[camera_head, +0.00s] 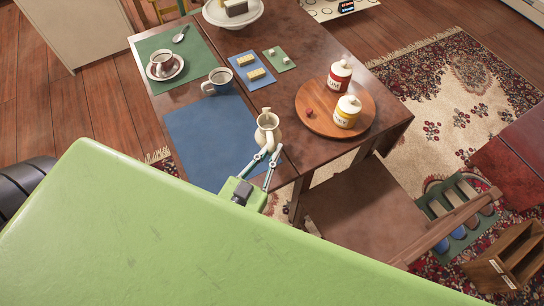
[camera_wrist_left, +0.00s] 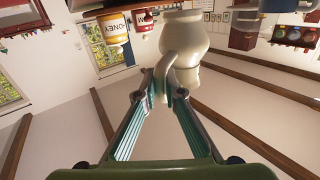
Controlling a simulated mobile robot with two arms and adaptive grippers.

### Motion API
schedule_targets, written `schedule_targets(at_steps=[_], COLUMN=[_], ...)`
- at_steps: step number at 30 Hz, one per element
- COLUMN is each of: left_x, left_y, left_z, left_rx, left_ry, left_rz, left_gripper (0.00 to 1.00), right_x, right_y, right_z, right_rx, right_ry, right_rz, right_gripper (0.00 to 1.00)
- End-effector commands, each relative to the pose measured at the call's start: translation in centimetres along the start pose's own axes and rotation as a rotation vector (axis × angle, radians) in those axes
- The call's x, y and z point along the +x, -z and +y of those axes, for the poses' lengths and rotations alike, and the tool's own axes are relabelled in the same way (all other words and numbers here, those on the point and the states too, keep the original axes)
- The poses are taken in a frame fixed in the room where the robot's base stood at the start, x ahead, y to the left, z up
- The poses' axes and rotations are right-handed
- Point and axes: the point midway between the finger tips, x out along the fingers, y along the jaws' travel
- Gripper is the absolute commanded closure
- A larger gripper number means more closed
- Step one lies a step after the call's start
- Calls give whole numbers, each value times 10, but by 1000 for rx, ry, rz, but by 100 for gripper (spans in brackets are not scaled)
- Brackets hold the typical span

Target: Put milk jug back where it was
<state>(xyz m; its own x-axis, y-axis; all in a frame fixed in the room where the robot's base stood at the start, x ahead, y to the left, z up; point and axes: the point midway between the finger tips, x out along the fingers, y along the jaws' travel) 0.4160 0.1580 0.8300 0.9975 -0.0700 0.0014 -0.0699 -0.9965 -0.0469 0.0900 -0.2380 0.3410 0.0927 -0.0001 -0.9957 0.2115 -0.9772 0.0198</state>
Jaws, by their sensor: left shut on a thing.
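The cream milk jug (camera_head: 267,128) is upright by the right edge of the blue placemat (camera_head: 212,140), near the table's front. In the left wrist view, which is upside down, the jug (camera_wrist_left: 186,38) is large at the top centre. My left gripper (camera_head: 266,158) reaches it from the front, and its fingertips (camera_wrist_left: 165,97) are shut on the jug's handle. I cannot tell whether the jug's base touches the table. My right gripper is not in view.
A round wooden board (camera_head: 310,115) with a red jar (camera_head: 339,77) and a yellow-labelled jar (camera_head: 347,112) is right of the jug. A chair (camera_head: 355,215) stands at the table's front right. The blue placemat is bare.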

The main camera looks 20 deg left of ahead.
Motion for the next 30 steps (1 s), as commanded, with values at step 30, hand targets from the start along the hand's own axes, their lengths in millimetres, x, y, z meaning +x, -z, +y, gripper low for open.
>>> schedule_targets(at_steps=[30], left_x=[1], left_y=[-35], left_z=[3], left_rx=[0], left_ry=[1], left_rz=[-1], left_gripper=[74], right_x=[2], right_y=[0], right_z=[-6], right_rx=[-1], right_ry=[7], right_rz=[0], right_gripper=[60])
